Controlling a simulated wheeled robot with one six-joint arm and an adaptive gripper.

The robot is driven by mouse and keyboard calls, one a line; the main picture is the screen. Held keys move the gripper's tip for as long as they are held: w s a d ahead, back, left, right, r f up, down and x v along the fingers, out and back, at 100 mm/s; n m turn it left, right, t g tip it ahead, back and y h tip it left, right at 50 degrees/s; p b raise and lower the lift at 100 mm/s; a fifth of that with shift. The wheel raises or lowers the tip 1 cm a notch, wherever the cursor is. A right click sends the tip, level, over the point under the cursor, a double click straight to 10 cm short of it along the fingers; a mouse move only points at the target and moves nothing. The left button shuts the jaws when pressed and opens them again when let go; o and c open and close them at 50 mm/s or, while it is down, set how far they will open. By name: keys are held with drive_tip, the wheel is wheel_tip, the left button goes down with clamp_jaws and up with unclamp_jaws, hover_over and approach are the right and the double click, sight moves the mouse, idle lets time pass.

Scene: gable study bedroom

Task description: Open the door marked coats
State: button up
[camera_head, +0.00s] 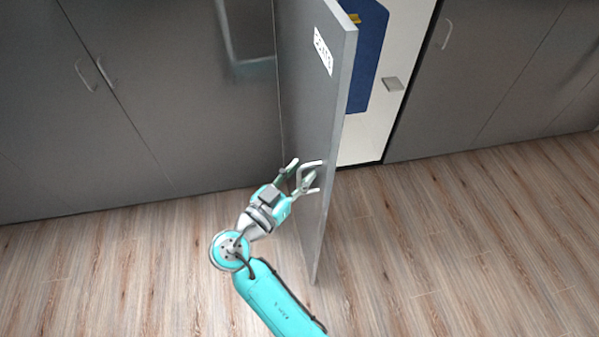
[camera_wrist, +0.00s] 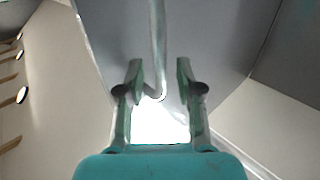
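The grey door (camera_head: 305,110) with a white label (camera_head: 323,50) stands swung out from the cabinet row, roughly edge-on in the head view. The label's letters are small but seem to read coats. A bar handle (camera_head: 312,164) sits low on its left face. My gripper (camera_head: 305,174) is at this handle, fingers pointing toward the door. In the wrist view the handle (camera_wrist: 158,45) runs between the two fingers of my gripper (camera_wrist: 159,70), with a gap on each side. The fingers are apart and not clamped on it.
Behind the door is a pale opening with a dark blue item (camera_head: 366,55) and a small grey block (camera_head: 392,84). Closed grey cabinet doors (camera_head: 180,90) with handles stand on both sides. The wood floor (camera_head: 440,240) is clear.

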drive_tip(key=v, duration=1.2)
drive_tip(key=shift+d, duration=0.1)
idle(0.4)
